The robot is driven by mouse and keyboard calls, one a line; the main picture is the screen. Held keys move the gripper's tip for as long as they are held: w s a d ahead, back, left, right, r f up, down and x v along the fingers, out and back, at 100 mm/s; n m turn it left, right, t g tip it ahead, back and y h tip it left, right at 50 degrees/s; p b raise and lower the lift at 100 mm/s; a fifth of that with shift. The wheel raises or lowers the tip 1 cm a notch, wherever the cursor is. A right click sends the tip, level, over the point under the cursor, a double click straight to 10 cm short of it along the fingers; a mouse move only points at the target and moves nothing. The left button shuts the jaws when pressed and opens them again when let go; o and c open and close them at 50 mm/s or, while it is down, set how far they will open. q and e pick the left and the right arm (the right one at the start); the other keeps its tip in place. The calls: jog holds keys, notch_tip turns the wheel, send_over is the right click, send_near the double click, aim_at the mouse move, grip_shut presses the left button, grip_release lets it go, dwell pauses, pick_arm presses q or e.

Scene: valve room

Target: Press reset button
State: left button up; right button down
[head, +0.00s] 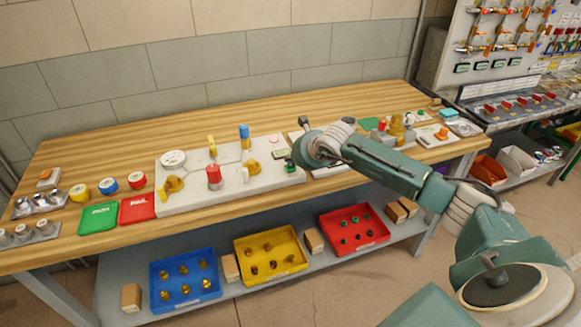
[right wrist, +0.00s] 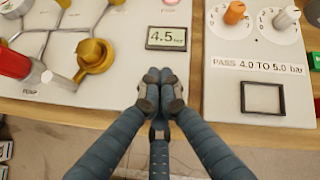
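The white valve board (head: 262,186) lies on the wooden bench. A round pale button with a pinkish-red face (head: 274,140) sits near its back right corner. Its lower edge shows at the top of the right wrist view (right wrist: 171,2); no label is readable, so I cannot confirm it is the reset button. A display (right wrist: 166,37) on the board reads 4.5 bar. My right gripper (right wrist: 159,76) has its fingers together and empty, just below the display in the right wrist view. In the head view it (head: 290,164) is over the board's right end. My left gripper is out of view.
The board carries a red knob (head: 213,174), a blue-topped valve (head: 245,136) and brass valves (right wrist: 95,55). A second panel (right wrist: 262,70) with two dials, marked "PASS 4.0 TO 5.0 bar", lies to the right. Green (head: 98,218) and red (head: 137,208) trays lie left.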

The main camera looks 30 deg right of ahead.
aim_at(292, 167)
jog(key=shift+f, duration=0.3)
dwell(0.5)
jog(key=shift+r, duration=0.9)
jog(key=shift+r+p, duration=1.05)
jog(key=shift+r, duration=1.5)
